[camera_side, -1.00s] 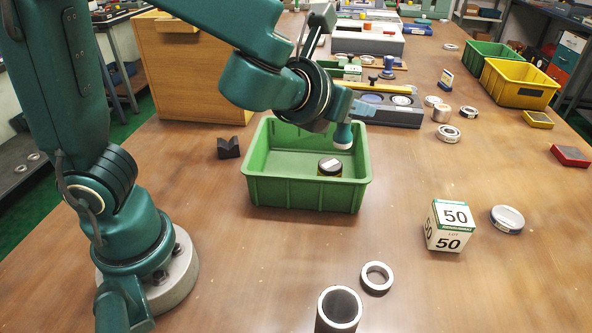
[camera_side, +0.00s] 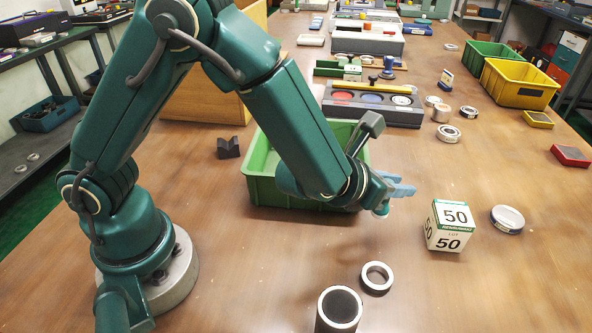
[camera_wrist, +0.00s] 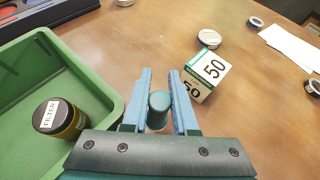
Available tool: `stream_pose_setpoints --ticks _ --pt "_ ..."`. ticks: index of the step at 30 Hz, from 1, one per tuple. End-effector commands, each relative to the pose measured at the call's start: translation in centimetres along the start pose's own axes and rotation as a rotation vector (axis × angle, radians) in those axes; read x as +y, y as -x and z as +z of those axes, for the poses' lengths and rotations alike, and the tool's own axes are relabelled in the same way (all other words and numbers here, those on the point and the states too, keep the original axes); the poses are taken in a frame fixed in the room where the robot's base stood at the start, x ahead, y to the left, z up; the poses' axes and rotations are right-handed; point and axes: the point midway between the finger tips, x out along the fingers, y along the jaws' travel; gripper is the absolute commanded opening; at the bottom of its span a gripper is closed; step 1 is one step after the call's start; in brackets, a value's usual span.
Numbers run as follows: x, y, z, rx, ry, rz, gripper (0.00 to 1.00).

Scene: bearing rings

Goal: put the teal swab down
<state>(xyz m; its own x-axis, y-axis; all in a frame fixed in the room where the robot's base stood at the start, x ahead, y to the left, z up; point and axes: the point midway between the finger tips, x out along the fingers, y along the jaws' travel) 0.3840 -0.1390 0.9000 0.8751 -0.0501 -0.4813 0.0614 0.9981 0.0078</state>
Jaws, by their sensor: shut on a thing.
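The teal swab (camera_wrist: 158,108) is between the two blue fingers of my gripper (camera_wrist: 160,88), which is shut on it. In the side view my gripper (camera_side: 402,187) is just right of the green bin's front corner, low over the wooden table. Most of the swab is hidden by my gripper in the side view.
The green bin (camera_wrist: 88,62) at left holds a dark filter can (camera_wrist: 64,118). A white-and-green box marked 50 (camera_side: 449,226) stands right of my gripper. A steel ring (camera_side: 376,278) and a dark tube (camera_side: 339,309) stand nearer the camera. Bare table lies between them.

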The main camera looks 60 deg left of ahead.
Motion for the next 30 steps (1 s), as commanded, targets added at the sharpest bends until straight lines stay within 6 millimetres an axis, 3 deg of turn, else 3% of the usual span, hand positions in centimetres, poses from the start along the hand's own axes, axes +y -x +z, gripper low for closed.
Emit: stream_pose_setpoints --ticks 13,27,28,30 --pt "0.0 -1.9 -3.5 0.001 -0.001 0.000 0.00" --pt "0.0 -2.2 -4.1 0.000 0.001 0.000 0.00" --pt "0.0 -2.2 -4.0 0.000 0.002 0.000 0.38" --pt "0.0 -2.2 -4.0 -0.001 0.002 0.000 0.56"
